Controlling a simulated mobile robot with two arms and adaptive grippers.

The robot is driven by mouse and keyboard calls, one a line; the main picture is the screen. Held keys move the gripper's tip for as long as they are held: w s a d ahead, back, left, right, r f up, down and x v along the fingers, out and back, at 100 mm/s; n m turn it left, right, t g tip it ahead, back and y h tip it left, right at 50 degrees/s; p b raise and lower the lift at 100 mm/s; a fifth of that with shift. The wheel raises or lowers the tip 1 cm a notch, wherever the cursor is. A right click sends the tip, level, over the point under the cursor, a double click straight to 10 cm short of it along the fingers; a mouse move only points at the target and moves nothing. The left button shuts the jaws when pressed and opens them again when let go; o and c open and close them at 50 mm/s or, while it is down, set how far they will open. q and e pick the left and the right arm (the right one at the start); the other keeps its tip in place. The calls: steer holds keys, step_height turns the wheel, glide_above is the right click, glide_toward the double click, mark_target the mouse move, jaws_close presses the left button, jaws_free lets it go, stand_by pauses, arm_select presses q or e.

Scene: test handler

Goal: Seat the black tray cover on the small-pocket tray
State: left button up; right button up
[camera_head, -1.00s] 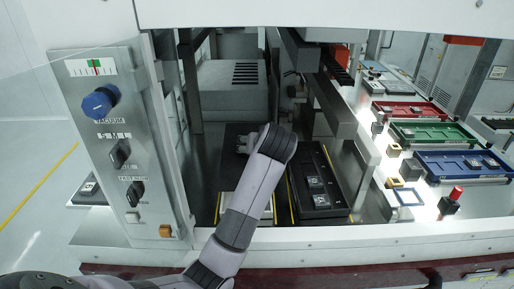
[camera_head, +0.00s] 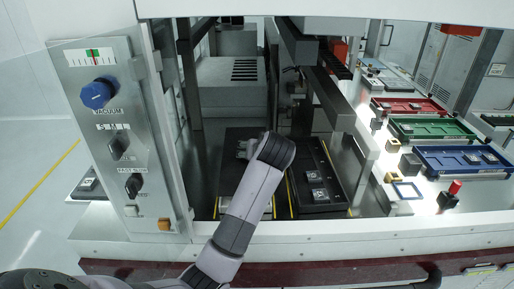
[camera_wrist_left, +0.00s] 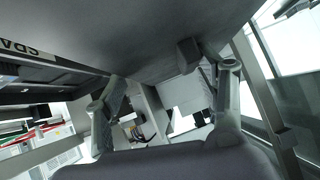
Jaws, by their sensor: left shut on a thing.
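The black tray cover (camera_head: 233,178) lies flat or nearly flat in the left lane of the handler's bay. My left gripper (camera_head: 246,147) is at its far part, partly hidden by my wrist, and is shut on the cover. In the left wrist view the dark underside-like surface of the cover (camera_wrist_left: 130,40) fills the top, with my left gripper's fingers (camera_wrist_left: 166,100) below it. The tray beneath the cover is hidden, so I cannot tell whether the cover touches it evenly. My right gripper is not in view.
A black tray (camera_head: 334,200) with two chips lies in the lane to the right. A control panel (camera_head: 120,150) stands at the left. Red (camera_head: 387,103), green (camera_head: 405,129) and blue trays (camera_head: 435,158) stand at the right. A metal beam (camera_head: 330,97) hangs above the bay.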

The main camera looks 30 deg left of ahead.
arm_select(q)
steer(key=shift+f, duration=1.15)
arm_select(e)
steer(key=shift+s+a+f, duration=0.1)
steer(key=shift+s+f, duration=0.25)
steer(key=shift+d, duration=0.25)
arm_select(q)
steer(key=shift+r, duration=0.1)
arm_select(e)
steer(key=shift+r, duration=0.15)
arm_select(q)
steer(key=shift+p, duration=0.5)
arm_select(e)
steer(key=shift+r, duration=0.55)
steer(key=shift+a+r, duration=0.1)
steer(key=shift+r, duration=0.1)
arm_select(q)
steer(key=shift+f, duration=0.8)
steer(key=shift+r, duration=0.35)
steer(key=shift+a, duration=0.1)
